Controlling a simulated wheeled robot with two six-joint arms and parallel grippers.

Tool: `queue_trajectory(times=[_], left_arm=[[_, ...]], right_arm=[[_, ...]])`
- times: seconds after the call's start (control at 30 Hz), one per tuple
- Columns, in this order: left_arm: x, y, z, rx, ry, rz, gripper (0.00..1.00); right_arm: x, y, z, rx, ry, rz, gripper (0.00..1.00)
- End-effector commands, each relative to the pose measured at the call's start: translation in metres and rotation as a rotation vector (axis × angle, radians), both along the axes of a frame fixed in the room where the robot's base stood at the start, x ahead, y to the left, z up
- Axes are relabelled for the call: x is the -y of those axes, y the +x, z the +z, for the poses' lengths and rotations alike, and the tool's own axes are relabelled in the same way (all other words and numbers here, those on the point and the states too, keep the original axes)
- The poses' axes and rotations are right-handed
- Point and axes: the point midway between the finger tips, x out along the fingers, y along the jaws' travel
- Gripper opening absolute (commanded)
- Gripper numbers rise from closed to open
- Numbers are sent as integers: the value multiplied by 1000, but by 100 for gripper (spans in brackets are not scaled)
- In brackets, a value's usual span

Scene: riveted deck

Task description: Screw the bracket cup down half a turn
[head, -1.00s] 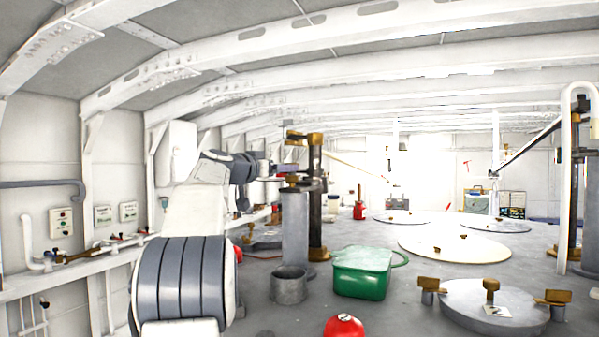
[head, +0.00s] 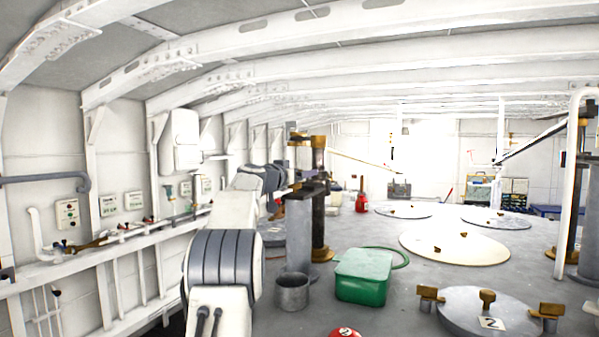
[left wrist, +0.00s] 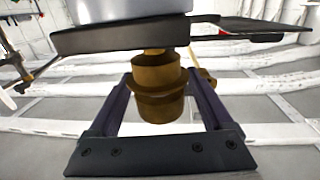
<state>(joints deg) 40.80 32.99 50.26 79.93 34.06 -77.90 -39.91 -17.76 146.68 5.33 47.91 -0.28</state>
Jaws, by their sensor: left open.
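The bracket cup (left wrist: 158,88) is a brass, stepped round piece in the middle of the left wrist view. It sits against a dark bracket plate (left wrist: 120,38). My left gripper (left wrist: 161,77) is open, with one dark finger on each side of the cup; gaps show between the fingers and the brass. In the head view my left arm reaches to the dark and brass post (head: 319,215), beside a grey cylinder (head: 298,235). There the gripper's fingers and the cup are too small and covered to make out. My right gripper is in neither view.
A grey open can (head: 292,292) and a green box (head: 362,277) stand on the deck near the post. A round hatch lid (head: 470,310) with brass clamps lies front right. A red object (head: 344,333) shows at the bottom edge. Piping runs along the left wall.

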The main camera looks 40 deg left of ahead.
Motion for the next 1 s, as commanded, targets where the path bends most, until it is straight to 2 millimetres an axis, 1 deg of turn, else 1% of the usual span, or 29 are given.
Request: queue_trajectory(times=[0.03, 0.07, 0.1, 0.17, 0.2, 0.23, 0.27, 0.43, 0.57, 0.8, 1.0], left_arm=[[0, 0, 0, 0, 0, 0, 80], [0, 0, 0, 0, 0, 0, 69], [0, 0, 0, 0, 0, 0, 53], [0, 0, 0, 0, 0, 0, 30], [0, 0, 0, 0, 0, 0, 15], [0, 0, 0, 0, 0, 0, 4], [0, -1, 0, 0, 0, 0, 0], [-1, 0, 1, 2, 0, -26, 0], [0, 1, 1, 4, 1, -108, 0], [5, 1, 7, 4, -1, -297, 0], [9, 0, 6, 6, 0, -382, 0]], right_arm=[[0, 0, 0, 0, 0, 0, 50], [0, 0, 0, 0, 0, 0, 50], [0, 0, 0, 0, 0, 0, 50], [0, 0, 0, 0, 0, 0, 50], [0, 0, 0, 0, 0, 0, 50], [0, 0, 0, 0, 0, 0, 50], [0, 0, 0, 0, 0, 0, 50], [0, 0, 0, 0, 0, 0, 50], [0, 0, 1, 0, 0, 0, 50], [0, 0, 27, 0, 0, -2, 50], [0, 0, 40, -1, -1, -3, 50]])
